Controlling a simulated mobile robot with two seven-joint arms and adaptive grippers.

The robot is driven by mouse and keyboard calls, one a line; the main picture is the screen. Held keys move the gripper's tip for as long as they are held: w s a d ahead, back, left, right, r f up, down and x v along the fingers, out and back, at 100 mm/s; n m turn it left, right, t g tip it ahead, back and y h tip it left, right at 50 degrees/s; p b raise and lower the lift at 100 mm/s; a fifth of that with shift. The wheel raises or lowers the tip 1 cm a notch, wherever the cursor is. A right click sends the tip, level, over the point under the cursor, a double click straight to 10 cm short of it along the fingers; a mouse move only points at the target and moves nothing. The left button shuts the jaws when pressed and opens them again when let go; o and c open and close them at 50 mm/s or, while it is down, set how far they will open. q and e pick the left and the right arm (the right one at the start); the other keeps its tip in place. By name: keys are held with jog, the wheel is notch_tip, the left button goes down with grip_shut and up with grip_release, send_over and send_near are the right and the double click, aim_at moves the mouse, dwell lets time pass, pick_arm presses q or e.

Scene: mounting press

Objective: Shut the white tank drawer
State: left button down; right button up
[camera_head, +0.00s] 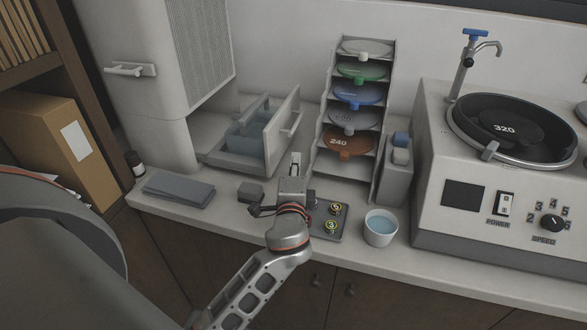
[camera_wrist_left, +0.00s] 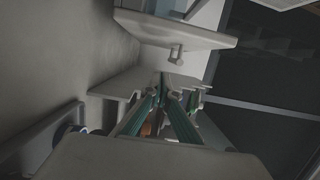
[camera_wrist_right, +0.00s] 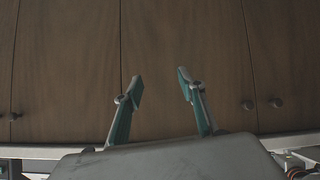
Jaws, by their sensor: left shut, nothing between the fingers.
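The white tank drawer (camera_head: 283,138) stands pulled out of the white machine in the head view, with a translucent blue tank (camera_head: 245,139) inside it. Its handle (camera_head: 291,123) is on the front panel, which faces right. My left gripper (camera_head: 296,158) is shut and empty, just in front of the lower part of the drawer front; I cannot tell whether it touches. In the left wrist view a pale panel with a small knob (camera_wrist_left: 176,55) shows beyond the left fingers (camera_wrist_left: 166,95). My right gripper (camera_wrist_right: 158,88) is open and empty before wooden cabinet doors, outside the head view.
A rack of colored discs (camera_head: 352,108) stands right of the drawer. A tray with yellow-marked pieces (camera_head: 326,229) and a cup of blue liquid (camera_head: 381,228) are near the counter's front. A grey folded cloth (camera_head: 178,190) lies left. A grinder (camera_head: 497,200) is far right.

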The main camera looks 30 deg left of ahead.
pick_arm(q)
jog(key=a, duration=0.2)
jog(key=w+a, duration=0.1)
jog(key=w+a+p, duration=0.1)
jog(key=a, duration=0.1)
jog(key=shift+w+a, duration=0.2)
jog(key=shift+a, duration=0.15)
pick_arm(e)
jog(key=shift+w+r, duration=0.25)
jog(key=shift+r, duration=0.35)
jog(key=shift+w+r, duration=0.25)
jog(key=shift+r, duration=0.35)
jog(key=shift+s+f, duration=0.15)
jog(key=shift+f, duration=0.05)
